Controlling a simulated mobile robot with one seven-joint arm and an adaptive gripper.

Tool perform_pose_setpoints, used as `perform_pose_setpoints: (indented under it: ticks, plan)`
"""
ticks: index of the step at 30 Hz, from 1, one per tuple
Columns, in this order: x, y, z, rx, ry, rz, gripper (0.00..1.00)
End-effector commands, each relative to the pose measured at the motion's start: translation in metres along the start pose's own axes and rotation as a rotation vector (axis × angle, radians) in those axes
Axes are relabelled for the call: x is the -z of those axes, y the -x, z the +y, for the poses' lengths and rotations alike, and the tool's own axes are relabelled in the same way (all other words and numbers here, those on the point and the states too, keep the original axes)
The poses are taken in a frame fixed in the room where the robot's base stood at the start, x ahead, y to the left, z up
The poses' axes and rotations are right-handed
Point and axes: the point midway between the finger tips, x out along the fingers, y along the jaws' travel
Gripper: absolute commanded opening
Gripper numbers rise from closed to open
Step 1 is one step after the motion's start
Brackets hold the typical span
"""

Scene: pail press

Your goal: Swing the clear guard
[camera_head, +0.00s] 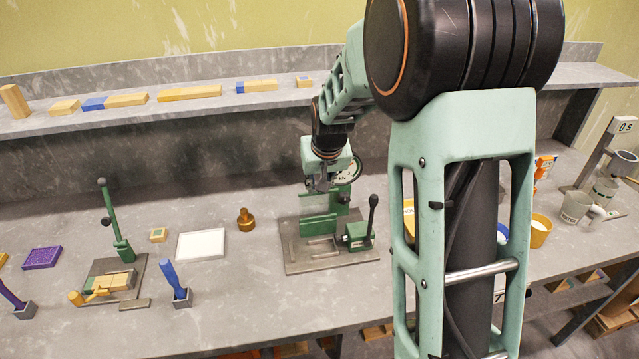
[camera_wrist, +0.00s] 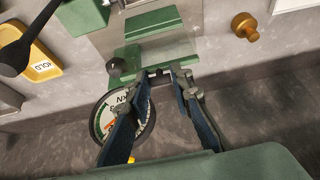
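The green press (camera_head: 343,195) stands on a grey base plate (camera_head: 305,262) in the middle of the bench in the head view. In the wrist view a pale, see-through panel (camera_wrist: 165,48), which looks like the clear guard, lies just beyond my fingertips, in front of a green block (camera_wrist: 150,22). My gripper (camera_wrist: 164,74) has its two fingers apart at the panel's near edge. A small grey piece shows between the tips; I cannot tell whether they touch it. In the head view my gripper (camera_head: 320,186) is over the press's left side and partly covers the round dial (camera_head: 350,175).
A black-knobbed lever (camera_head: 372,208) stands at the press's right. A brass knob (camera_head: 246,219) and a white tray (camera_head: 201,245) lie to the left, with a green lever tool (camera_head: 117,225) beyond. The yellow HOLD tray (camera_wrist: 35,55) is left in the wrist view. My arm hides the bench right of the press.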

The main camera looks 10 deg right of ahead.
Motion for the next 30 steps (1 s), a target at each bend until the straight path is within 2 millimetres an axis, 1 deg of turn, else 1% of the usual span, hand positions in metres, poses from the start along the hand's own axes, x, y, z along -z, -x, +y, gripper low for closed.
perform_pose_setpoints:
  ticks: [5, 10, 15, 30]
  plan:
    - [-0.005, 0.001, 0.0, 0.0, 0.0, 0.0, 0.05]
    - [-0.021, 0.003, 0.0, 0.0, 0.0, -0.002, 0.05]
    - [-0.033, 0.007, 0.0, 0.0, 0.0, -0.002, 0.05]
    - [-0.039, 0.009, 0.0, 0.0, 0.0, -0.004, 0.05]
